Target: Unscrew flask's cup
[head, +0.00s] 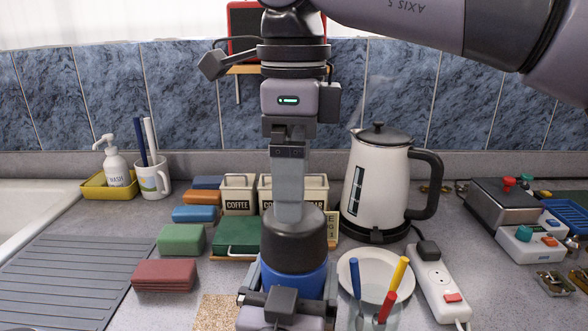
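The flask stands upright at the bottom centre of the head view, with a blue body (293,279) and a dark grey cup (293,250) on top. My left gripper (290,287) comes in low from the front, its fingers against the two sides of the blue body; the gripper hides the flask's lower part. My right gripper (289,219) points straight down over the cup, its fingertips overlapping the cup's top in the picture. Its fingers are seen edge-on, so their gap and any contact with the cup cannot be told.
A white kettle (372,185) stands behind right. A white plate (350,262), a glass with coloured handles (378,308) and a power strip (438,285) are close on the right. A green box (237,236), canisters (239,188) and coloured blocks (181,239) are behind and left.

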